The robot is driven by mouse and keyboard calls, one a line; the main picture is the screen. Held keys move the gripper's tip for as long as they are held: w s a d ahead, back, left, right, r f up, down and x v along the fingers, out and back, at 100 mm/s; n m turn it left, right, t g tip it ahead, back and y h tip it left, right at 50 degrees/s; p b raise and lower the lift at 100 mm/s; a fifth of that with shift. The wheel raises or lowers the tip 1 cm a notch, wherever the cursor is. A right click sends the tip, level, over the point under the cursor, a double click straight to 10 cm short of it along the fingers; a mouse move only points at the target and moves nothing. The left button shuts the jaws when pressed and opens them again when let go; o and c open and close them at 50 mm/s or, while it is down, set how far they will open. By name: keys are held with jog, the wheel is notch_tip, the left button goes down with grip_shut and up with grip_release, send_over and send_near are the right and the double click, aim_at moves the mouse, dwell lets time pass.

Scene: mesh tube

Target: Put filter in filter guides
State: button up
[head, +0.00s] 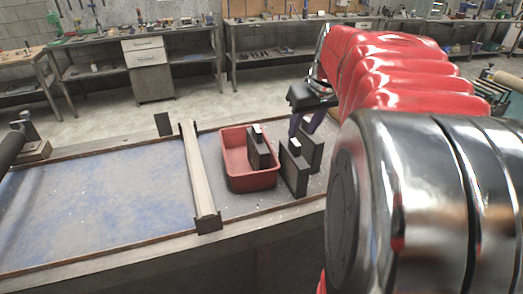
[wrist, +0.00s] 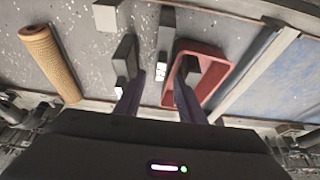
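A tan mesh tube (wrist: 50,62), which looks like the filter, lies on the bench at the left in the wrist view. I do not see it in the head view. The wrist view also shows a dark block (wrist: 125,54) and one with a white end (wrist: 166,40). My gripper (wrist: 160,97) is open, its two dark fingers apart and nothing visibly held. In the head view my gripper (head: 303,124) is above the blocks, right of the bin.
A red bin (head: 232,140) holds or overlaps another dark block (head: 259,150) with a pale top. A long metal rail (head: 198,175) crosses the bench left of the bin. The blue-stained bench top (head: 95,210) farther left is clear. A small dark plate (head: 163,123) stands at the back edge.

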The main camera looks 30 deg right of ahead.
aim_at(297, 143)
jog(key=x, duration=0.7)
jog(key=shift+w+f, duration=0.1)
jog(key=shift+f, duration=0.15)
jog(key=shift+x, duration=2.6)
jog(key=shift+w, duration=0.1)
jog(key=shift+c, duration=0.4)
grip_shut()
